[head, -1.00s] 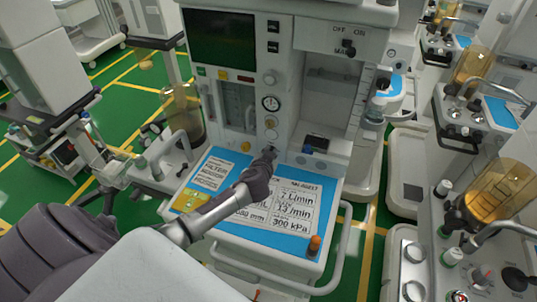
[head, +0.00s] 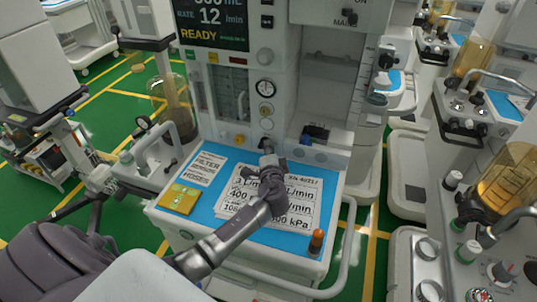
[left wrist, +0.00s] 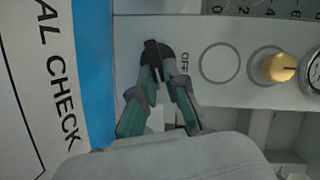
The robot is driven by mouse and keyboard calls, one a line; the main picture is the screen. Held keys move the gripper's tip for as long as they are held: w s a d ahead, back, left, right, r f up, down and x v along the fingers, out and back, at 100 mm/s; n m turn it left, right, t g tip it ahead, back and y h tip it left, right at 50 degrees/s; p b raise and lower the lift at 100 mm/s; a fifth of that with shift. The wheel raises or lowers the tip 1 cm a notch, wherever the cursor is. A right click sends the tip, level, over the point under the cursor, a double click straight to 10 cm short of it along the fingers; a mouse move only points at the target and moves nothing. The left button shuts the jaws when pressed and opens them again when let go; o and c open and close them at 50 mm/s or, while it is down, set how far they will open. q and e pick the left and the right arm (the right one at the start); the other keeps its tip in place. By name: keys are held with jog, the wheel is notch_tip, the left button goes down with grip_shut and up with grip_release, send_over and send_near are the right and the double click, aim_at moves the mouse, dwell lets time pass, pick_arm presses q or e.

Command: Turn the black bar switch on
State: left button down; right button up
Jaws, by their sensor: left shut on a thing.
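The black bar switch (left wrist: 151,46) is on the pale front panel of the middle cart, next to an OFF label in the left wrist view. My left gripper (left wrist: 156,68) is shut on it, with the fingertips on either side of the bar. In the head view my left gripper (head: 268,158) reaches up to the panel below the round gauge, and its fingers largely hide the switch. The cart's screen (head: 212,24) is lit and reads READY with a rate of 12. My right gripper does not show.
A blue-topped work surface (head: 215,218) with printed sheets (head: 295,200) and a yellow card (head: 180,198) lies under my left arm. An orange-capped bottle (head: 316,241) stands near its front edge. A yellow knob (left wrist: 278,68) sits beside the switch. Other carts stand close on the right.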

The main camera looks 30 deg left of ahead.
pick_arm(q)
jog(key=shift+f+m+t+y+b, duration=0.2)
jog(key=shift+m+t+y+b, duration=0.15)
jog(key=shift+m+b, duration=1.1)
jog(key=shift+m, duration=0.05)
jog(key=shift+r+t, duration=0.1)
jog(key=shift+t, duration=0.15)
jog(key=c, duration=1.2)
grip_release()
jog(key=shift+w, duration=0.15)
jog(key=shift+f, duration=0.2)
jog(key=v, duration=1.2)
